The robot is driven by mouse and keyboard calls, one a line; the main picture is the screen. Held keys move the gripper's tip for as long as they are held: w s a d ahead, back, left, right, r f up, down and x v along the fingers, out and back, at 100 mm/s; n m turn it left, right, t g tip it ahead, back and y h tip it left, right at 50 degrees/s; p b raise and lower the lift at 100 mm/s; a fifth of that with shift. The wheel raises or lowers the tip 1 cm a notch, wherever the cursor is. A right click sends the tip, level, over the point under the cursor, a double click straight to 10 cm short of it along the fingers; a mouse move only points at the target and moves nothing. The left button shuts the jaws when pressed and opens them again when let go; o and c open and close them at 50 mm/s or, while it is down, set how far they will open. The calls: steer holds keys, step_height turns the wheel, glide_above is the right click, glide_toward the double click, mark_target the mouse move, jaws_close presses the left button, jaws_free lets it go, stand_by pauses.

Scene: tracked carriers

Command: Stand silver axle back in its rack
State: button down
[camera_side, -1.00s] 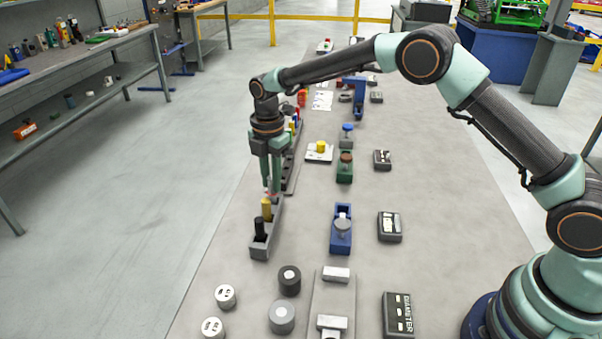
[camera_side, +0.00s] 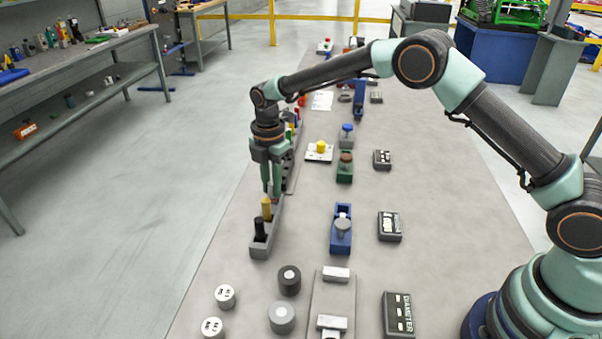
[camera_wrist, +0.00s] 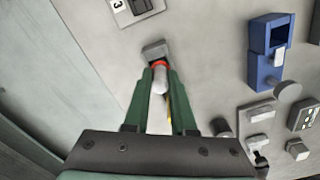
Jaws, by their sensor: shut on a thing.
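The silver axle (camera_wrist: 160,82) shows in the wrist view as a pale, smooth cylinder between my fingers. My gripper (camera_wrist: 160,74) is shut on it. A red part (camera_wrist: 160,64) shows just past the axle. In the side view my gripper (camera_side: 271,193) points down over the far end of a narrow grey rack (camera_side: 259,252). A yellow peg (camera_side: 266,208) and a black peg (camera_side: 259,229) stand upright in this rack. The grey rack end (camera_wrist: 155,49) also shows in the wrist view. My fingers hide the axle's lower end in the side view, so I cannot tell whether it is in a slot.
A longer dark rack with coloured pegs (camera_side: 290,170) stands close behind my gripper. A blue holder (camera_side: 341,237) and a green holder (camera_side: 344,172) stand to the right. The floor to the left is clear.

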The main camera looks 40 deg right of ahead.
steer(key=shift+c, duration=0.9)
jaws_free()
steer(key=shift+r, duration=3.5)
